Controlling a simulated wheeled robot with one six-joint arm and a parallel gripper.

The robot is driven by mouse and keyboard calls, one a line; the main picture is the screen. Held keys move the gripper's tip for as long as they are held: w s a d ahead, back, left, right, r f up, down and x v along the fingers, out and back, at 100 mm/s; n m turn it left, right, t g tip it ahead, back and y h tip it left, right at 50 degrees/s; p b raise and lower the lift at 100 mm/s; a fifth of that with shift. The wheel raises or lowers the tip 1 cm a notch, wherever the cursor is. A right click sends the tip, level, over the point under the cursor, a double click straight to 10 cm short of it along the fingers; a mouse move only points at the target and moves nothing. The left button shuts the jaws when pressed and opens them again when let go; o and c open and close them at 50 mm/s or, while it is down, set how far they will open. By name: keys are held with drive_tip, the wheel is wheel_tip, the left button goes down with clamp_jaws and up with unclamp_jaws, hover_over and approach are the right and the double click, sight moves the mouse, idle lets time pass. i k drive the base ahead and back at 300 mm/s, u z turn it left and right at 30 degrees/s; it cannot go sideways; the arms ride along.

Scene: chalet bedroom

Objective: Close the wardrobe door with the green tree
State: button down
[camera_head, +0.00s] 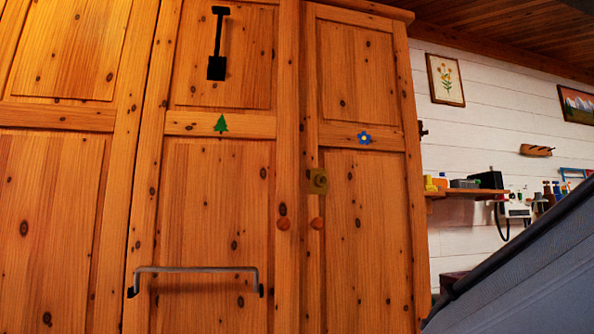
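The wardrobe door with the green tree (205,195) is the middle pine panel in the head view. The green tree (220,124) is on its cross rail. A round wooden knob (283,224) sits near its right edge, and a grey metal bar handle (193,270) spans its lower part. A black shovel-shaped piece (217,45) is on its upper panel. I cannot tell how far this door stands from the frame; its right edge is close beside the blue-flower door (365,240). My gripper is not in view.
The blue-flower door has its own knob (317,223) and a brass latch piece (317,181) at its left edge. Another pine panel (50,215) is at left. A shelf with small items (465,193) is on the white wall. A dark grey-blue shape (530,275) fills the lower right.

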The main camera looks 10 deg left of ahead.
sight(217, 183)
drive_tip(key=z, duration=0.15)
drive_tip(key=k, duration=0.25)
drive_tip(key=u, duration=0.65)
drive_tip(key=i, duration=1.2)
drive_tip(key=z, duration=0.7)
